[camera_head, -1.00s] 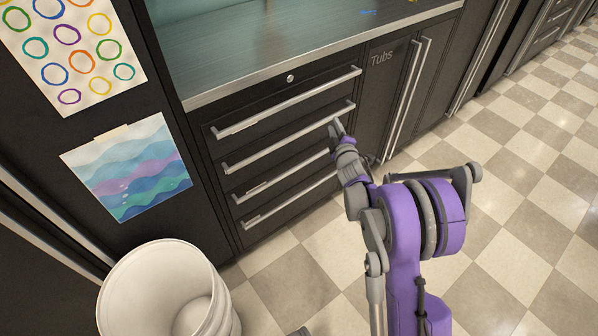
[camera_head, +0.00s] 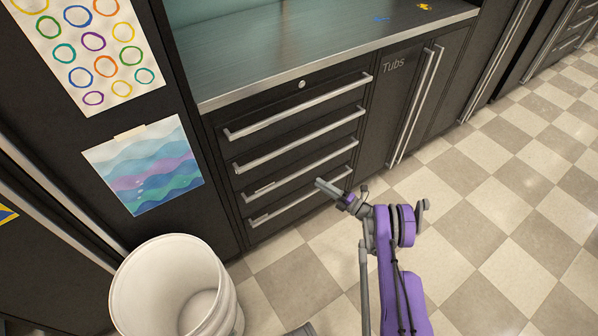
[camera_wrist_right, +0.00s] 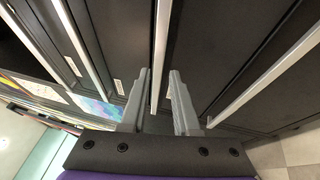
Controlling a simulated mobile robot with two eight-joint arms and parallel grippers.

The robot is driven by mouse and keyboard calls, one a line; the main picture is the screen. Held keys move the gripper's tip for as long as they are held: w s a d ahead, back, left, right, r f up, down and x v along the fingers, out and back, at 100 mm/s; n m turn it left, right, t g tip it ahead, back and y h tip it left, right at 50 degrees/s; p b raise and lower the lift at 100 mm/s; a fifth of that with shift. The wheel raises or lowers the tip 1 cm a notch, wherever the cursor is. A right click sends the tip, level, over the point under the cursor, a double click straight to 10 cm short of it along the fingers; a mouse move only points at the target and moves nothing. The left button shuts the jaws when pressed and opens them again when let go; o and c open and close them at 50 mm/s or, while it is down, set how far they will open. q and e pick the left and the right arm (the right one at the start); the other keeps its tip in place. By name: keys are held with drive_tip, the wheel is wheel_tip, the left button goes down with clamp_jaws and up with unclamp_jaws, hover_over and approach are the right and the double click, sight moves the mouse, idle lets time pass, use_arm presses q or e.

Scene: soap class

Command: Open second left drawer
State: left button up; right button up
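The dark drawer unit (camera_head: 241,195) has a stack of drawers with long silver bar handles, all looking shut. The second drawer from the top, with its handle (camera_head: 300,140), is flush with the front. My right gripper (camera_head: 322,185) is in front of the lower drawers, below the second handle. In the right wrist view its two fingers (camera_wrist_right: 158,100) are apart, with nothing held. A bar handle (camera_wrist_right: 161,45) shows in line with the gap between them; I cannot tell whether it lies between the fingertips or beyond them. My left gripper is not in view.
A white bin (camera_head: 140,290) stands on the floor left of the drawers. A cupboard marked "Tubs" (camera_head: 394,66) with vertical handles adjoins on the right. A counter (camera_head: 290,50) is above. The checkered floor (camera_head: 500,230) on the right is clear.

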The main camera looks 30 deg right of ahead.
sight(302, 171)
drive_tip(key=x, duration=0.9)
drive_tip(key=shift+w+r+b, duration=0.15)
drive_tip(key=shift+w+b, duration=0.05)
drive_tip(key=shift+b, duration=0.1)
drive_tip(key=shift+c, duration=0.3)
clamp_jaws()
idle(0.6)
